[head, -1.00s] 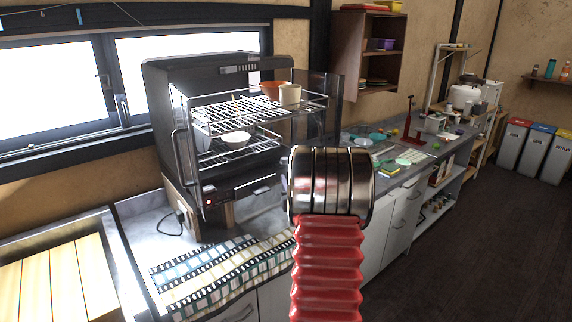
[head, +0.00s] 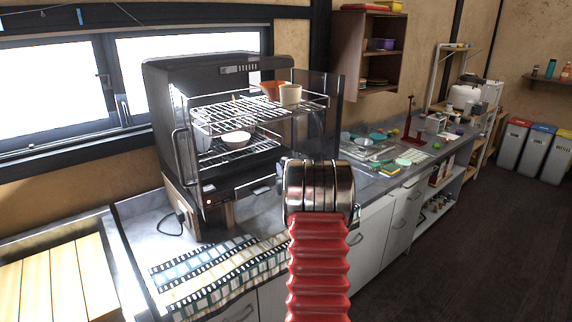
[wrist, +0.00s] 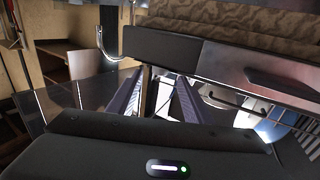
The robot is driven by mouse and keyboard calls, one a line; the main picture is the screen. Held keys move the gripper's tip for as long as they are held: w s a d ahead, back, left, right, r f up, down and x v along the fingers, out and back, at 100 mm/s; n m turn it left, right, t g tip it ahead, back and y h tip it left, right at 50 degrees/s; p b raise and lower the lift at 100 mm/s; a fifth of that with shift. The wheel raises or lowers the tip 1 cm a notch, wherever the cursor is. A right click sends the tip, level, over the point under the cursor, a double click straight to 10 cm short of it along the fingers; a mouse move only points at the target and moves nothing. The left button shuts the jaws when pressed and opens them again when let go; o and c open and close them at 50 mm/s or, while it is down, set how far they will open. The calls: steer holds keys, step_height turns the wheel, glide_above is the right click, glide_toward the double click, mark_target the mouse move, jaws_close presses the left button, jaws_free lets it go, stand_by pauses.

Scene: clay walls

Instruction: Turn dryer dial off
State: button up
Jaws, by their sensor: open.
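The dryer (head: 205,75) is a black cabinet with its glass door open, at centre left in the head view. I cannot pick out the dial clearly; my arm is in front of the right part of the panel. In the wrist view, my gripper (wrist: 160,88) is open, with two dark fingers apart and nothing seen between them. A dark panel edge (wrist: 220,65), perhaps the dryer's, crosses just beyond the fingers. Contact cannot be told. The head view hides my fingers.
Wire racks in the dryer hold an orange pot (head: 272,90), a cream cup (head: 290,94) and a white bowl (head: 236,138). A film-strip patterned cloth (head: 220,275) lies on the counter in front. Counter clutter and a red stand (head: 412,130) are at right.

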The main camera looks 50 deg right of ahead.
steer(key=shift+x, duration=2.25)
steer(key=shift+c, duration=0.3)
steer(key=c, duration=1)
steer(key=shift+s+d+n+t+y, duration=0.1)
steer(key=shift+n+t+y, duration=0.5)
steer(key=shift+y, duration=0.2)
steer(key=shift+s+d+f+n+t+y, duration=0.15)
steer(key=shift+n+t+y, duration=0.2)
steer(key=shift+n+y, duration=0.25)
steer(key=shift+d+r+n+t+y, duration=0.1)
steer(key=shift+n+t+y, duration=0.3)
steer(key=shift+y, duration=0.3)
steer(key=shift+d+n+t+y, duration=0.15)
steer(key=shift+n+t+y, duration=0.15)
steer(key=shift+n+y, duration=0.45)
steer(key=shift+d+n+t+y, duration=0.1)
steer(key=shift+n+t+y, duration=0.25)
steer(key=shift+y, duration=0.7)
steer(key=shift+s+n+y, duration=0.1)
steer(key=shift+n+y, duration=0.3)
steer(key=shift+y, duration=0.1)
